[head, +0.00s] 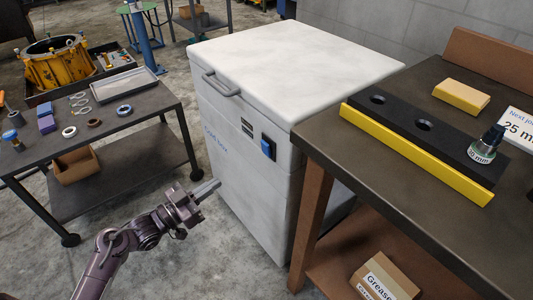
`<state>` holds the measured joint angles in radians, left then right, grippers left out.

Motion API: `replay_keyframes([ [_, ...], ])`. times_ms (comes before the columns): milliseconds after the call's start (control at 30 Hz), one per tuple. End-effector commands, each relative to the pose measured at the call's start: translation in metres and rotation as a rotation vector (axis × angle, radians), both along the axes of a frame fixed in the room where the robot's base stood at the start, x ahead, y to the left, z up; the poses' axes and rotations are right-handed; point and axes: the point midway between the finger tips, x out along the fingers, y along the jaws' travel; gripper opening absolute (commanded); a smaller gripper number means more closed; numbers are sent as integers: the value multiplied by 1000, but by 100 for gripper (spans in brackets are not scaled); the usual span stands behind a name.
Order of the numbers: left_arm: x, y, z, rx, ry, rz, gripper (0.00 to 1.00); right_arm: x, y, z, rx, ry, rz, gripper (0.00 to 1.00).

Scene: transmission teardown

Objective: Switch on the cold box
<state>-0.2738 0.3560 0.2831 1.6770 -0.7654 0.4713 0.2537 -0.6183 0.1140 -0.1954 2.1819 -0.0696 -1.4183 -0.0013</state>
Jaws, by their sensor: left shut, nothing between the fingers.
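The cold box (245,190) is a white chest in the middle, with its lid shut and a handle on the lid's front edge. A blue switch (268,147) sits on its front near the right corner, beside a small dark panel (247,127). I cannot tell the switch's position. My left gripper (214,186) is shut and empty, in front of the cold box, below and left of the switch and apart from it. My right gripper is out of view.
At right, a workbench (420,195) holds a black block with a yellow edge (415,150) and stands close to the cold box. At left, a dark cart (95,128) carries rings and a tray (110,88). Floor is clear between cart and cold box.

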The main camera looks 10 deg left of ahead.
Motion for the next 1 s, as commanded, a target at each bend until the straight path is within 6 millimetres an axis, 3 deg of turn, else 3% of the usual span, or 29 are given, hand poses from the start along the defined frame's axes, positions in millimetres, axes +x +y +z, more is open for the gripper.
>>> replay_keyframes([
  [167, -4, 0, 17, -22, -47, -37, 0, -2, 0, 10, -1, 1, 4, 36],
  [567, 1, -4, 18, -23, -47, -35, 0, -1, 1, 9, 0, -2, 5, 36],
  [1000, 68, -55, 33, -24, -50, -33, 0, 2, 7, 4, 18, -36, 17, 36],
])
